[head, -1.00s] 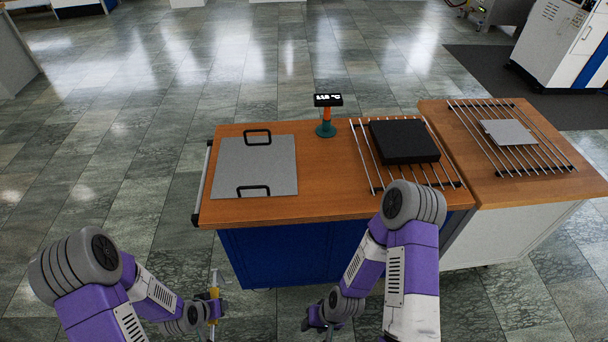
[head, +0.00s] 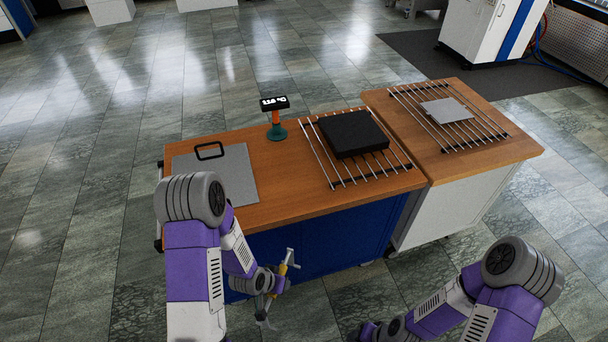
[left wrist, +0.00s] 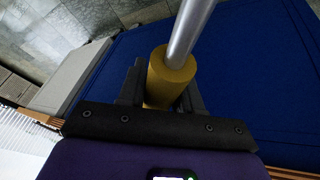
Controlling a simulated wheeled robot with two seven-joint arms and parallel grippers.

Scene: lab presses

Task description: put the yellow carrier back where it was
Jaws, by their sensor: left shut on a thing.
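The yellow carrier shows as a yellow grip (head: 282,269) with grey metal bars in the head view, low in front of the blue cabinet. In the left wrist view its yellow grip (left wrist: 170,78) sits between the fingers, with a metal rod rising from it. My left gripper (head: 279,282) is shut on this yellow grip; its fingers also show in the left wrist view (left wrist: 160,88). The carrier hangs below the tabletop's front edge, clear of the table. My right gripper (head: 362,333) is at the bottom edge, partly cut off, and its fingers cannot be made out.
A wooden-topped bench (head: 285,197) holds a grey plate (head: 242,170) with a black handle, a small display stand (head: 276,128), and a rod rack (head: 318,153) under a black block (head: 353,134). An adjoining bench (head: 448,166) bears another rack with a light plate (head: 447,111). Floor is open at left.

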